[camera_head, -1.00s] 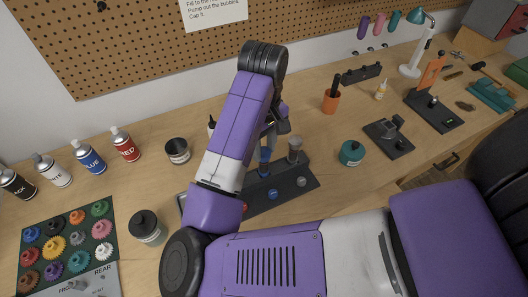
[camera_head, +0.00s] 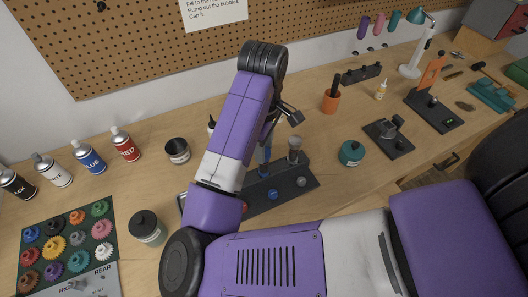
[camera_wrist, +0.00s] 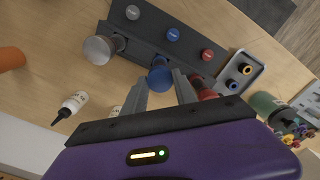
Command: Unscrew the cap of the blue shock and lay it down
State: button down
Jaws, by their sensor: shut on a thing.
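The blue shock (camera_head: 264,160) stands upright in a dark stand (camera_head: 285,186), partly hidden behind my arm in the head view. In the wrist view its round blue top (camera_wrist: 160,77) lies between my two fingertips. My gripper (camera_wrist: 161,80) is shut on this blue cap; whether the cap is loose from the body cannot be told. A grey shock (camera_wrist: 102,48) stands to the left in the stand, and a red one (camera_wrist: 207,95) to the right, partly behind my finger.
Grey, blue and red knobs show along the stand's front (camera_wrist: 172,34). A white dropper bottle (camera_wrist: 74,102) is close by. Bare bench (camera_head: 325,140) lies right of the stand.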

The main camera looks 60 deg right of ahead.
jog(key=n, duration=0.4)
jog(key=shift+n, duration=0.3)
jog(key=shift+n, duration=1.9)
jog(key=n, duration=0.4)
jog(key=c, duration=0.9)
grip_release()
